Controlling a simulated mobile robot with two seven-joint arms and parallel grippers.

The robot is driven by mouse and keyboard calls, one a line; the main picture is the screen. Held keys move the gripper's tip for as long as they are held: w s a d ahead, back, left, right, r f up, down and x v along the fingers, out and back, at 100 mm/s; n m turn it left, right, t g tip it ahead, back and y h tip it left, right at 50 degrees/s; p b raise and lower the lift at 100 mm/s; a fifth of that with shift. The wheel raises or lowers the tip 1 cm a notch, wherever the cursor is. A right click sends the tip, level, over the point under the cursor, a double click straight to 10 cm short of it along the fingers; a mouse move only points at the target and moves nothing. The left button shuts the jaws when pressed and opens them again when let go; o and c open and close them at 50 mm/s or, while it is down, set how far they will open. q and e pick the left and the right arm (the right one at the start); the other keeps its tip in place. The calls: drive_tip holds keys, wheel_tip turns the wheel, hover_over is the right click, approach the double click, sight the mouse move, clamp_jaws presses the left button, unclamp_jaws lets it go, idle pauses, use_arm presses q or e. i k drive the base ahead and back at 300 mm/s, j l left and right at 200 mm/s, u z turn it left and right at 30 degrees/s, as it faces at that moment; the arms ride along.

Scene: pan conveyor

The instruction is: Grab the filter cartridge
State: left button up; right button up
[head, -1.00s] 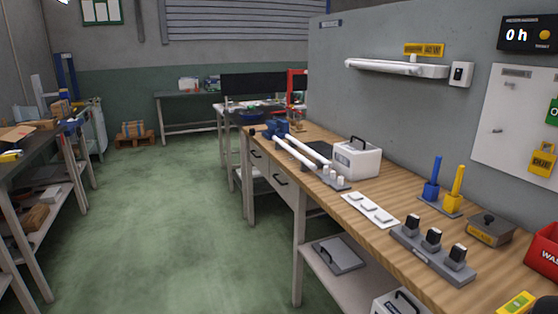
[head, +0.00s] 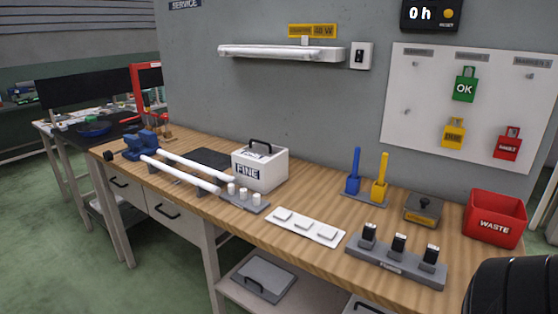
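A white box marked "FINE" (head: 260,167) with a black handle on top stands upright on the wooden workbench (head: 318,207), left of centre in the head view. It looks like a filter cartridge, though only "FINE" is readable on it. On the shelf below lies a grey, flat case (head: 265,277) with a dark handle. Part of another handled thing (head: 366,306) is cut off at the bottom edge. Neither gripper's fingers show. A dark, ribbed shape at the lower right seems to be part of my own arm.
White tubes (head: 180,172) and a blue vise (head: 140,146) lie left of the box. In front are white pegs (head: 243,195), a white tray (head: 330,238) and a grey rack (head: 395,265). A red waste bin (head: 494,219) stands right. Floor at left is clear.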

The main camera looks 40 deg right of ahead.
sight(260, 166)
drive_tip(key=i+j+z, duration=0.3)
drive_tip(key=i+z, duration=0.15)
drive_tip(key=i+j+z, duration=0.8)
drive_tip(key=j+z, duration=0.15)
drive_tip(key=j, duration=0.15)
